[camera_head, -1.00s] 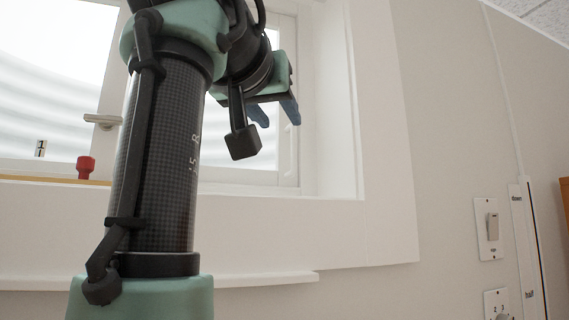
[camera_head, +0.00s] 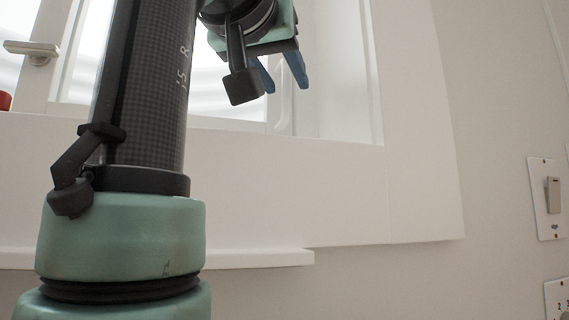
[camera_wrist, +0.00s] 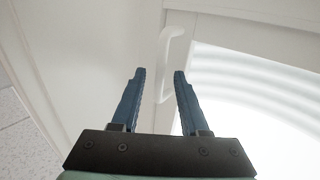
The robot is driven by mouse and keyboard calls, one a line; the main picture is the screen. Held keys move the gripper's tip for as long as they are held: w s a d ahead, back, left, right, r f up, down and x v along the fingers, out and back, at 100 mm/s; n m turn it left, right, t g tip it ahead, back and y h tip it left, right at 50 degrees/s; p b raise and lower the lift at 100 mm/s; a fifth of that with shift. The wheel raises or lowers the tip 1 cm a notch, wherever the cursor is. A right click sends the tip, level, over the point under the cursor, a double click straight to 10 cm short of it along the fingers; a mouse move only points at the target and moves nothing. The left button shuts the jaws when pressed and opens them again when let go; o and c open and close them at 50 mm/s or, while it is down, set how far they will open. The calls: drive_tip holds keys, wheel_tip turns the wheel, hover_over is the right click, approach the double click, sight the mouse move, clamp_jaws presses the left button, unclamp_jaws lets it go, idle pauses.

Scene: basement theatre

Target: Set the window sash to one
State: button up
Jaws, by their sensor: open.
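The window sash (camera_head: 230,127) is a white frame around bright, ribbed-looking glass, partly hidden behind my arm in the head view. A white curved pull handle (camera_wrist: 171,52) stands on the sash frame in the wrist view. In the head view the handle (camera_head: 284,116) shows faintly below my fingers. My gripper (camera_head: 286,88) is open and empty in front of the window's right side. In the wrist view its blue fingers (camera_wrist: 159,74) point toward the handle, which appears between and beyond the tips. I cannot tell the remaining distance.
A white sill ledge (camera_head: 250,257) runs below the window. A wall switch (camera_head: 552,195) is at the right. The wall between is bare.

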clamp_jaws()
idle(1.4)
